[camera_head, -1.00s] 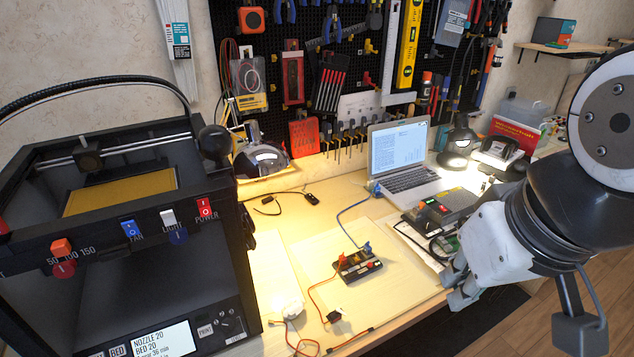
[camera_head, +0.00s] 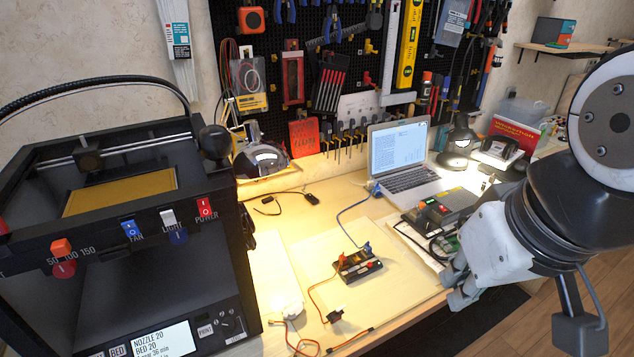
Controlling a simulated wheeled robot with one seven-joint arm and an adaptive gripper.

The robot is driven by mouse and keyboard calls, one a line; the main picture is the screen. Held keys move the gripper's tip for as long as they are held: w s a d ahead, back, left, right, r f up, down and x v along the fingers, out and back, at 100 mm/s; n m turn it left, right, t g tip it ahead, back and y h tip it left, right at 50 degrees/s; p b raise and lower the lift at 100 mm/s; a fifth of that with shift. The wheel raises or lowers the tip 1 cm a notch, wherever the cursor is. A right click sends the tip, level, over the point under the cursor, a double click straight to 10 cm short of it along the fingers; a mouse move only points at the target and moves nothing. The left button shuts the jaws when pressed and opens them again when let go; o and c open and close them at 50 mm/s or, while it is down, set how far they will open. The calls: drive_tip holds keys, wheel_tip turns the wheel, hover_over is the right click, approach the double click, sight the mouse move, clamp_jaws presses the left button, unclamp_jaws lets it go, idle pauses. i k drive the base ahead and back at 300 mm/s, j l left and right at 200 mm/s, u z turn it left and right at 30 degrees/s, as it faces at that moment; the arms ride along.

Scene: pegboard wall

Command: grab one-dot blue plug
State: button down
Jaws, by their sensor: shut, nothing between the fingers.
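A small blue plug (camera_head: 367,247) sits at the back right edge of a small black box (camera_head: 360,265) on the workbench. A blue wire rises from it to a second blue piece (camera_head: 375,188) by the laptop's left edge. Dots on either blue piece are too small to make out. A red plug (camera_head: 342,259) sits at the black box's left side. My gripper (camera_head: 455,287) is at the right, near the bench's front edge, apart from the black box and the blue plug. It is shut and holds nothing.
A 3D printer (camera_head: 120,255) fills the left. An open laptop (camera_head: 397,150) stands at the back of the bench, with a device (camera_head: 440,212) in front of it. Tools hang on the pegboard (camera_head: 300,30). The pale mat (camera_head: 400,290) has free room around the black box.

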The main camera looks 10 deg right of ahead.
sight(367, 250)
drive_tip(key=k+l+u, duration=0.15)
drive_tip(key=k+l, duration=0.3)
drive_tip(key=l, duration=0.15)
drive_tip(key=i+l+u, duration=0.65)
drive_tip(key=l+u, duration=0.15)
drive_tip(key=i+l+u, duration=0.1)
drive_tip(key=l+u, duration=0.15)
drive_tip(key=l, duration=0.2)
